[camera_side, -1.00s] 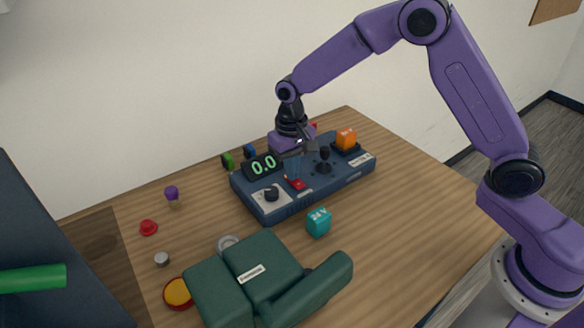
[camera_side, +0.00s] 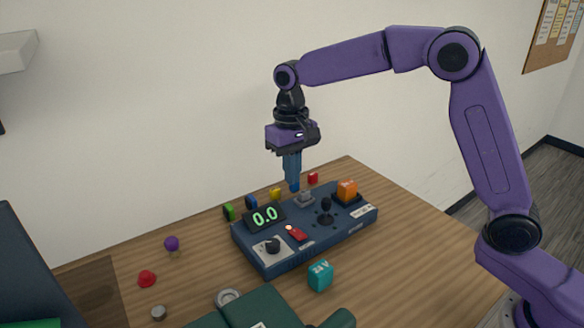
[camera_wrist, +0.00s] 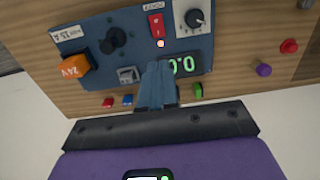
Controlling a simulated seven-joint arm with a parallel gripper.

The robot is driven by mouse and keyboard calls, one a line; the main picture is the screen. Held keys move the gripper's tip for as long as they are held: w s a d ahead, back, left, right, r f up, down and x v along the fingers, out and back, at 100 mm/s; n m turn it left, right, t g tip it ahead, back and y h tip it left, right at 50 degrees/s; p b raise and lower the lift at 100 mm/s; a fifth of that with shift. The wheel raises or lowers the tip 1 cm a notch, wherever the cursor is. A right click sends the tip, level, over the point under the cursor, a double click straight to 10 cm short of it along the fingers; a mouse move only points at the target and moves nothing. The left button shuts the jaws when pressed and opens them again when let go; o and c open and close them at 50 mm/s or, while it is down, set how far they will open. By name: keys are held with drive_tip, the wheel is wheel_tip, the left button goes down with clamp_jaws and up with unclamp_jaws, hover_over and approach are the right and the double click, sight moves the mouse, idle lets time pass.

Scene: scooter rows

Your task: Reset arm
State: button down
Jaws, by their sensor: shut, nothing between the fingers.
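My gripper (camera_side: 293,187) is shut and empty. It points straight down above the back part of the dark blue control panel (camera_side: 282,260), apart from it. In the wrist view my closed blue fingers (camera_wrist: 157,84) overlap the panel between a small grey switch (camera_wrist: 128,75) and the green display. The display (camera_side: 265,217) reads 0.0. The panel also carries a red switch (camera_side: 297,233) with a small lit lamp, a black knob (camera_side: 273,246), a black joystick (camera_side: 326,206) and an orange 24V block (camera_side: 347,189) at its right end.
A teal block (camera_side: 320,276) stands in front of the panel. A dark green padded object (camera_side: 258,306) lies at the front. A purple knob (camera_side: 172,243), red button (camera_side: 147,279) and metal ring (camera_side: 228,298) lie left. Small coloured pieces stand behind the panel. Bare wood is free at right.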

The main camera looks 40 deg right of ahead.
drive_tip(key=s+d+r+n, duration=0.15)
drive_tip(key=s+n, duration=0.45)
drive_tip(key=s, duration=1)
drive_tip(key=s+d+f+n, duration=0.2)
drive_tip(key=s+d, duration=0.3)
drive_tip(key=s, duration=0.4)
drive_tip(key=s+d+f+n, duration=0.2)
drive_tip(key=s+d+n, duration=0.2)
drive_tip(key=s, duration=0.4)
drive_tip(key=shift+s+d+n+t, duration=0.3)
drive_tip(key=shift+s+d+t, duration=0.1)
drive_tip(key=shift+d, duration=0.5)
drive_tip(key=shift+w, duration=0.1)
